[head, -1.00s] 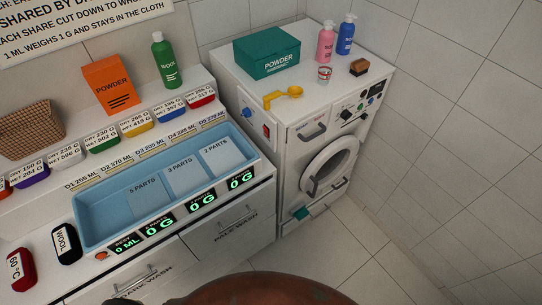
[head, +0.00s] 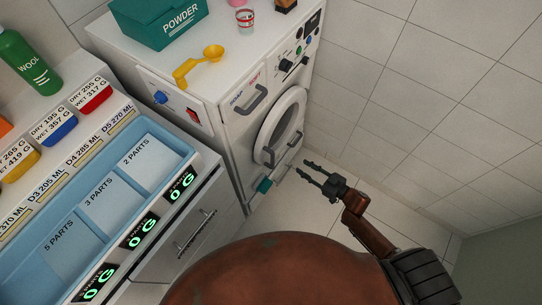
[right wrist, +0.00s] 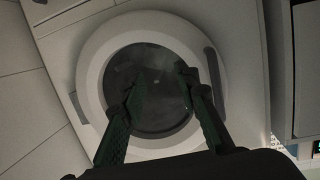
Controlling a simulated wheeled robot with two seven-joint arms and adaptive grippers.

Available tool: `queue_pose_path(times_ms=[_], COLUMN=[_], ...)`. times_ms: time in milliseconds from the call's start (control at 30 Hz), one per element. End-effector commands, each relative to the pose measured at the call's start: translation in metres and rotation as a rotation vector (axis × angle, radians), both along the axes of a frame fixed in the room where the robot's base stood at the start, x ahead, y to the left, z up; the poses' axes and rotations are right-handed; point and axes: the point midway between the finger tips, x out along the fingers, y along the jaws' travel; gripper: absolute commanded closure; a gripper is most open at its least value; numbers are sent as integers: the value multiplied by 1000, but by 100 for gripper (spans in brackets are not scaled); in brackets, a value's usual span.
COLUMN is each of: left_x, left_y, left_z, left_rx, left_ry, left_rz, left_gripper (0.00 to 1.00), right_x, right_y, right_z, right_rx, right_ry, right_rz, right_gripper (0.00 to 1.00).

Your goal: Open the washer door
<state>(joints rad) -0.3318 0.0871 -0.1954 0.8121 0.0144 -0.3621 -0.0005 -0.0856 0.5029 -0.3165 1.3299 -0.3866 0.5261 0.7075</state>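The washer (head: 232,135) is the white machine against the back wall. Its round door (head: 264,129) has a white ring and dark glass and looks shut. My right gripper (head: 301,166) is in front of the washer, to the right of the door, fingers apart and empty. In the right wrist view the door ring (right wrist: 93,65) faces the camera, with grey bars at its left (right wrist: 78,107) and right (right wrist: 212,64). The open fingers (right wrist: 156,80) overlap the glass; contact is not visible. My left gripper is not in view.
A teal powder box (head: 160,22) and yellow scoop (head: 197,67) stand on the washer. A drawer handle (head: 255,100) is above the door's left. The counter with a blue tray (head: 190,150) is at left. Tiled floor (head: 290,215) is clear; a tiled wall (head: 400,110) bounds the right.

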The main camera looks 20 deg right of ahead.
Motion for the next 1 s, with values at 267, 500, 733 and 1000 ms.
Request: queue_pose_path(times_ms=[267,500,733,1000], left_x=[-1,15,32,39], left_y=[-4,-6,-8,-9], left_z=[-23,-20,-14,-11], left_rx=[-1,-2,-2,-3], left_ry=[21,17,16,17], left_rz=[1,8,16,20], left_gripper=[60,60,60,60], right_x=[1,20,42,50], right_y=[74,98,123,133], right_z=[90,95,94,95], right_rx=[127,135,132,132], right_ry=[-148,-155,-153,-152], right_rz=[299,310,307,306], right_gripper=[71,71,71,71])
